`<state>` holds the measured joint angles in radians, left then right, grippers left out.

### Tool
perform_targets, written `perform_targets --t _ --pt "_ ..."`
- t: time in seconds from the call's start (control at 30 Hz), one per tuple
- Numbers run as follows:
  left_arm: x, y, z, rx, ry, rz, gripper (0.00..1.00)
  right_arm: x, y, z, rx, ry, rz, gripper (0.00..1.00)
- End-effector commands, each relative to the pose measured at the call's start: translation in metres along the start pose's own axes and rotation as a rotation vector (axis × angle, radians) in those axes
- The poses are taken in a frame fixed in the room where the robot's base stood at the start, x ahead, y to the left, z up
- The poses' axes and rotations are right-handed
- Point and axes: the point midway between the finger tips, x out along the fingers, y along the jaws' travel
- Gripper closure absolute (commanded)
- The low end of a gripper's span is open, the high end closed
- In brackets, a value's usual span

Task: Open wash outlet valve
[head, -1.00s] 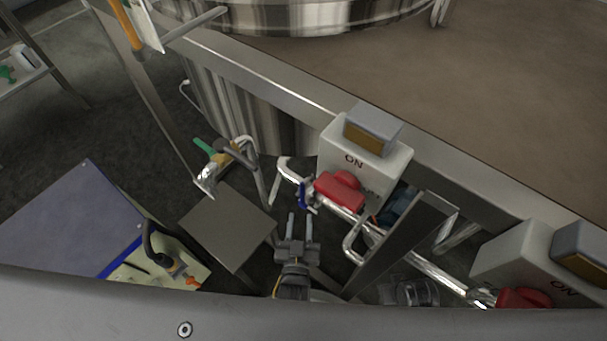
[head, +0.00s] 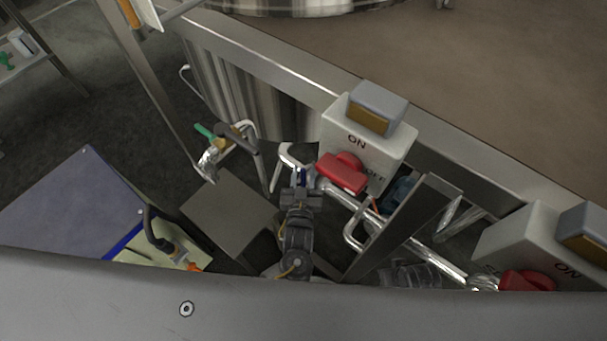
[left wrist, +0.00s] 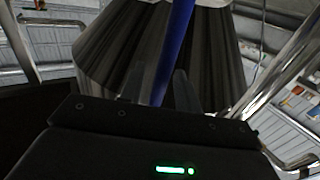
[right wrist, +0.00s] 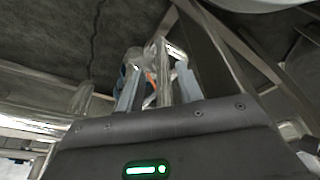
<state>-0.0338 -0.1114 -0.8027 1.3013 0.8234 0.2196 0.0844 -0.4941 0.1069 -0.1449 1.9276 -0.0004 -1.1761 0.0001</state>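A blue valve lever (head: 301,177) sits on the shiny pipe left of the red switch. In the left wrist view the blue lever (left wrist: 176,45) runs down between the two fingers. My left gripper (left wrist: 160,88) is open, with a finger on either side of the lever and gaps visible. In the head view the left gripper (head: 300,187) reaches up to the lever and partly hides it. My right gripper (right wrist: 158,85) is open and empty; a bright pipe shows beyond its fingers.
A white switch box with a red knob (head: 342,173) stands just right of the lever. A slanted steel beam (head: 405,225) is further right. A valve with a green handle (head: 204,131) and a grey square plate (head: 228,215) are to the left.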

Motion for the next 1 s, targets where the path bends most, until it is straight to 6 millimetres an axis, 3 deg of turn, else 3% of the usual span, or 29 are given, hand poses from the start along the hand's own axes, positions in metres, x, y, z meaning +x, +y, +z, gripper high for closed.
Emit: perform_targets --t 0.13,0.37,0.8,1.0 --pt "0.000 0.000 0.000 0.000 0.000 0.000 0.70 -0.001 0.000 0.000 0.000 0.001 0.000 0.64" --pt "0.000 0.000 0.000 0.000 0.001 0.000 1.00 -0.001 0.000 0.001 0.001 0.000 0.000 0.64" --pt "0.001 -0.003 -0.002 -0.021 -0.013 -0.003 1.00 0.000 0.001 0.003 0.001 -0.005 0.001 0.64" --pt "0.007 -0.012 -0.003 -0.101 -0.067 -0.004 1.00 0.023 0.001 0.018 -0.003 -0.028 0.001 0.64"
